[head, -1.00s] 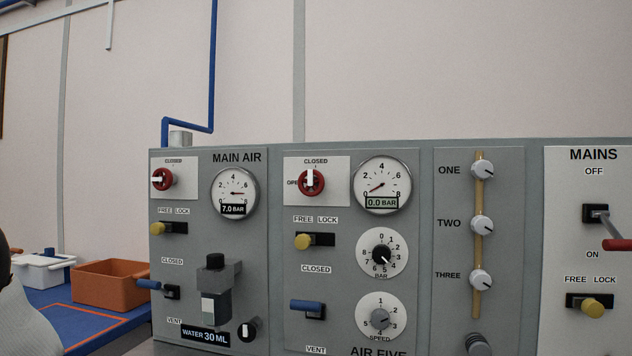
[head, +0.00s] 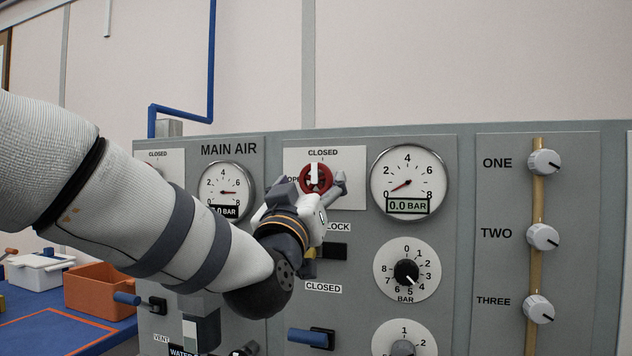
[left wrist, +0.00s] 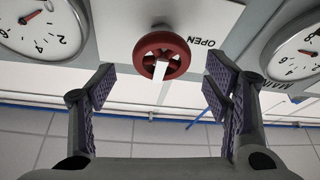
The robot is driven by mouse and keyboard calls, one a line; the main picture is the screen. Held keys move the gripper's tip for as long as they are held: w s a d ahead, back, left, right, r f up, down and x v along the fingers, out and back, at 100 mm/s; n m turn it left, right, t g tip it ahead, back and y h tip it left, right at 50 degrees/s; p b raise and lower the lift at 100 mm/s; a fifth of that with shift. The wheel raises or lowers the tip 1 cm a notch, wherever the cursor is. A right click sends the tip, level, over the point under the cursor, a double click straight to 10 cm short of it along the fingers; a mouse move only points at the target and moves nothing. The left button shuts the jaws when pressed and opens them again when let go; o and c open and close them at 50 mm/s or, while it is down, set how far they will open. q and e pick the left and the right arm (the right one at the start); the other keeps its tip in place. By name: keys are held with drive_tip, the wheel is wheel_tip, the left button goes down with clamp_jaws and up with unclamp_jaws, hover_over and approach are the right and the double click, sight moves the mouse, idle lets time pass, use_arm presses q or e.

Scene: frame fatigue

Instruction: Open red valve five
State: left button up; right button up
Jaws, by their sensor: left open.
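The red valve (head: 316,179) on the AIR FIVE panel is a small red wheel with a white pointer bar that stands upright toward the CLOSED label. My left gripper (head: 313,188) is at the wheel, open, with one finger on each side of it. In the left wrist view the red valve (left wrist: 163,57) appears upside down, centred between and beyond the spread fingertips, with the OPEN label beside it. I see gaps on both sides and no clear contact. My right gripper is not in view.
The air five gauge (head: 408,183) right of the valve reads 0.0 bar. A yellow slider (head: 308,268) below is mostly hidden by my gripper. A blue lever (head: 308,337) sticks out lower down. My left arm covers much of the MAIN AIR panel. An orange bin (head: 98,289) stands at left.

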sight(314, 181)
use_arm(q)
drive_tip(key=w, duration=0.3)
drive_tip(key=shift+d+r, duration=0.15)
drive_tip(key=shift+d, duration=0.15)
drive_tip(key=shift+w+d+r, duration=0.1)
drive_tip(key=shift+w+r, duration=0.1)
drive_tip(key=shift+r, duration=0.15)
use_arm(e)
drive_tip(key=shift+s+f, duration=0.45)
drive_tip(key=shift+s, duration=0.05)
use_arm(q)
drive_tip(key=c, duration=1.2)
